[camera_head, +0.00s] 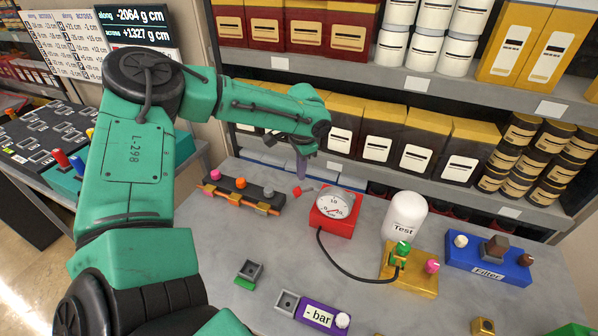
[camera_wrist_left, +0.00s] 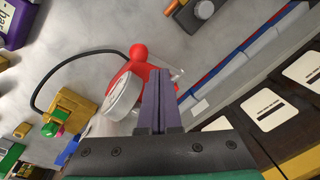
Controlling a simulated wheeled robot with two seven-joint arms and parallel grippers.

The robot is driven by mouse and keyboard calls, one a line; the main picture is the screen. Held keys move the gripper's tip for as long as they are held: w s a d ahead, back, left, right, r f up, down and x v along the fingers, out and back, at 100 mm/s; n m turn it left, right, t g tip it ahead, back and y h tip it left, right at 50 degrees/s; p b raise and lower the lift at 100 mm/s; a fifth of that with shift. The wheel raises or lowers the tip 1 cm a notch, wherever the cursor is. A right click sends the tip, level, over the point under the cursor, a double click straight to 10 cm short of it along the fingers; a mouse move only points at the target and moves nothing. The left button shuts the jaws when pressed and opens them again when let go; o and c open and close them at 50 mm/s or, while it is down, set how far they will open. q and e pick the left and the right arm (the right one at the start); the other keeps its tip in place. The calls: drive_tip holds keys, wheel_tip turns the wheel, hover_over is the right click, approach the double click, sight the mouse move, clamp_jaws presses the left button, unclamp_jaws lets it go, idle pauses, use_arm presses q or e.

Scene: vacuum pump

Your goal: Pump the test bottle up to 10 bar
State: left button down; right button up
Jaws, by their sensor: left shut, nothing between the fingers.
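The white test bottle (camera_head: 405,212), marked "Test", stands upright behind a yellow base (camera_head: 412,284) with a green knob (camera_head: 401,249) and a pink knob (camera_head: 432,266). A red gauge (camera_head: 333,210) with a white dial sits to its left; its needle reading is too small to tell. A black hose (camera_head: 335,262) runs from the gauge to the yellow base. My left gripper (camera_head: 301,172) is shut and empty, above and behind the gauge. In the left wrist view its fingers (camera_wrist_left: 158,88) point past the red gauge (camera_wrist_left: 140,65). My right gripper is not in view.
A purple "- bar" block (camera_head: 318,314) and a small green block (camera_head: 248,272) lie at the front. A blue Filter block (camera_head: 488,262) is at right. A dark valve strip (camera_head: 240,190) is at left. Loaded shelves (camera_head: 400,172) close off the back. The table's middle is mostly clear.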

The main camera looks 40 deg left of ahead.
use_arm(q)
drive_tip(key=shift+s+d+f, duration=0.1)
drive_tip(key=shift+s+f, duration=0.15)
drive_tip(key=shift+f, duration=0.05)
